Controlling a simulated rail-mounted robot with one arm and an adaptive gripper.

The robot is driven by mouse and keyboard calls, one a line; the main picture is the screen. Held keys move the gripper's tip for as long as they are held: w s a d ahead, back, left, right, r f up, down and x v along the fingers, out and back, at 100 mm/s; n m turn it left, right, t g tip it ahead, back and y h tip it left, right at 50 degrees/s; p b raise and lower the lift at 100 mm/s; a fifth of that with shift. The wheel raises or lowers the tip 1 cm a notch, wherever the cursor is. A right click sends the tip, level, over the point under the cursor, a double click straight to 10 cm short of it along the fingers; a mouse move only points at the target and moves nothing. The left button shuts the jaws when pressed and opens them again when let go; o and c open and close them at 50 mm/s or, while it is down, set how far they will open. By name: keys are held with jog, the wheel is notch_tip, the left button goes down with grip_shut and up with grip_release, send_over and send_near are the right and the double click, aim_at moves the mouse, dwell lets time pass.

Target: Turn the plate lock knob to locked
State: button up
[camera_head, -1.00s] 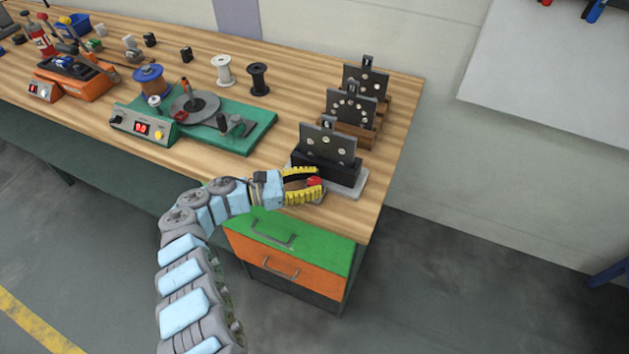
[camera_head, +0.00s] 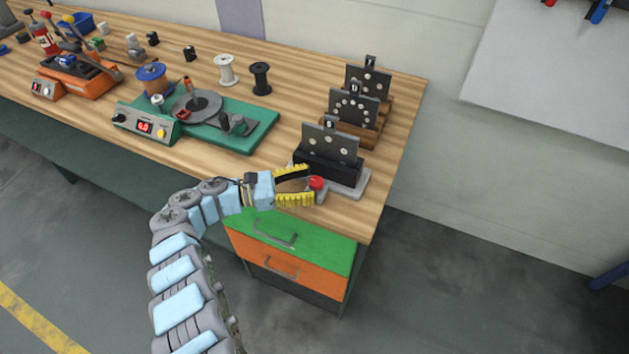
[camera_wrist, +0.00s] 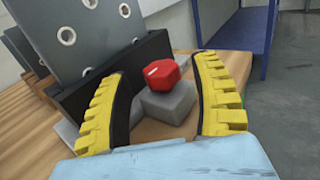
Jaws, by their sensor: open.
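The plate lock knob is a red faceted knob (camera_head: 317,183) on a small grey block at the near side of the front plate holder. It shows clearly in the wrist view (camera_wrist: 162,74), atop its grey block (camera_wrist: 168,102). The holder has a black block (camera_head: 328,168) with a dark holed plate (camera_head: 329,143) standing in it, on a light grey base. My gripper (camera_head: 307,184) has yellow ridged fingers and is open. In the wrist view its fingers (camera_wrist: 165,85) stand apart on both sides of the knob with gaps, touching nothing that I can see.
Two more holed plates in wooden stands (camera_head: 352,108) are behind the holder. A green winding machine (camera_head: 235,130) and two spools (camera_head: 260,77) stand to the left. The table's right edge is close to the holder. Green and orange drawers (camera_head: 290,241) are below.

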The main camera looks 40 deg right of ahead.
jog(key=shift+v, duration=2.1)
jog(key=shift+w+a, duration=0.3)
jog(key=shift+a, duration=0.25)
jog(key=shift+a, duration=0.15)
